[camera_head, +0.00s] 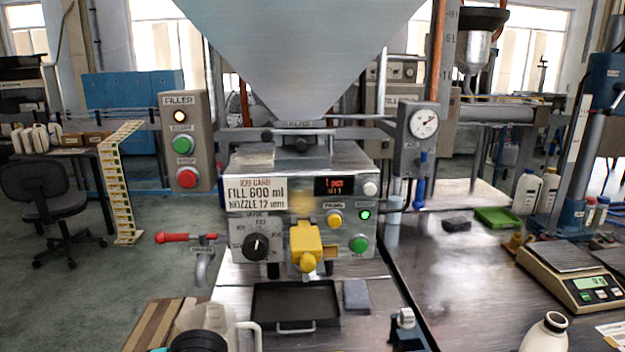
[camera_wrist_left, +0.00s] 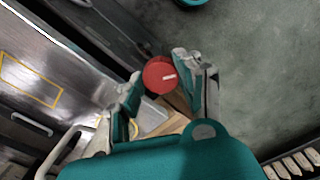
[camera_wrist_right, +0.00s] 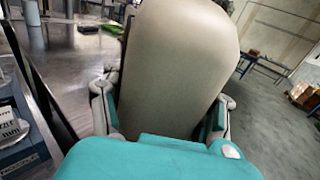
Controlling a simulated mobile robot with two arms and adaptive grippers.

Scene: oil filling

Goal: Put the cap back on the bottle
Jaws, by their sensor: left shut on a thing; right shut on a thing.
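A round red cap (camera_wrist_left: 159,75) is pinched between the fingertips of my left gripper (camera_wrist_left: 157,73) in the left wrist view. A pale cream-white bottle (camera_wrist_right: 175,65) fills the middle of the right wrist view, with my right gripper (camera_wrist_right: 166,100) shut around its body. What appears to be the same bottle (camera_head: 545,333) shows at the lower right in the head view, upright or nearly so, with a dark opening in its neck and no cap on it. The cap is not seen in the head view, nor are the fingertips of either gripper.
The filling machine (camera_head: 300,210) stands at the centre, with a black tray (camera_head: 296,300) under its yellow nozzle. A white jug (camera_head: 240,338) stands at the lower left.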

